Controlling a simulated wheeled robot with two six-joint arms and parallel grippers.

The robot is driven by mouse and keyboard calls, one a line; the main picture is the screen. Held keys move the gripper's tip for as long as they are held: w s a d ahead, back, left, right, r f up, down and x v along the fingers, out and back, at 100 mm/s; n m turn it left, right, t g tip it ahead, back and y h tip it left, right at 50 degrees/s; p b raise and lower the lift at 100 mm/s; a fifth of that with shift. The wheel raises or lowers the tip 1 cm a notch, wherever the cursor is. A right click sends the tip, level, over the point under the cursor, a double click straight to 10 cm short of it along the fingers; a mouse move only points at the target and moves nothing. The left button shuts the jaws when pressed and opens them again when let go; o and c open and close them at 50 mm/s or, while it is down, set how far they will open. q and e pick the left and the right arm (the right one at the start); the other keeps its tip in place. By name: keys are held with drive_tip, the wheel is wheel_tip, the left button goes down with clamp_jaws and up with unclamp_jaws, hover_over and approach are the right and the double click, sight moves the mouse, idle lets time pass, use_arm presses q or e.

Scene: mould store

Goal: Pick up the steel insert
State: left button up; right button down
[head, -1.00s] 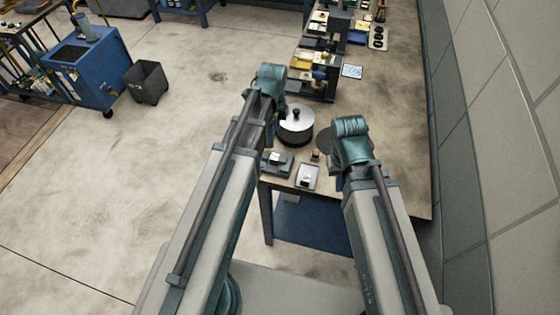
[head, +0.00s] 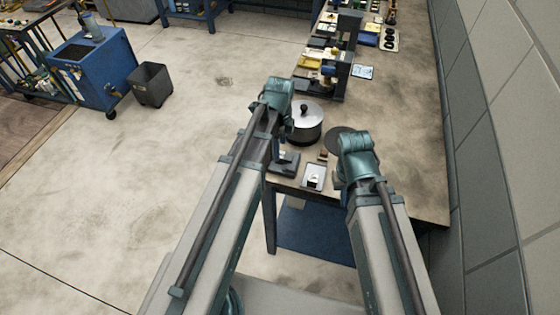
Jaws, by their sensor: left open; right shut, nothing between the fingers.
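A small bright piece with a dark top (head: 314,182) sits on a pale tray (head: 318,170) near the bench's front edge. A dark block (head: 289,166) stands just left of the tray, partly behind my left arm. I cannot tell for sure which small part is the steel insert. My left gripper (head: 277,146) is open near the dark block, mostly hidden by its own arm. My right gripper (head: 341,184) is shut and empty, right of the tray; its fingertips are hard to make out.
A steel pot-like drum with a black knob (head: 307,124) stands behind the tray, with a dark round disc (head: 340,139) to its right. A small brown block (head: 323,155) lies between. Machines (head: 333,76) fill the bench's far end. The bench's right side (head: 410,150) is clear.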

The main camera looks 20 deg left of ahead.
use_arm(q)
wheel_tip(320, 180, down, 5)
drive_tip(key=b, duration=0.5)
drive_tip(key=shift+w+f, duration=0.1)
drive_tip(key=shift+f, duration=0.05)
clamp_jaws()
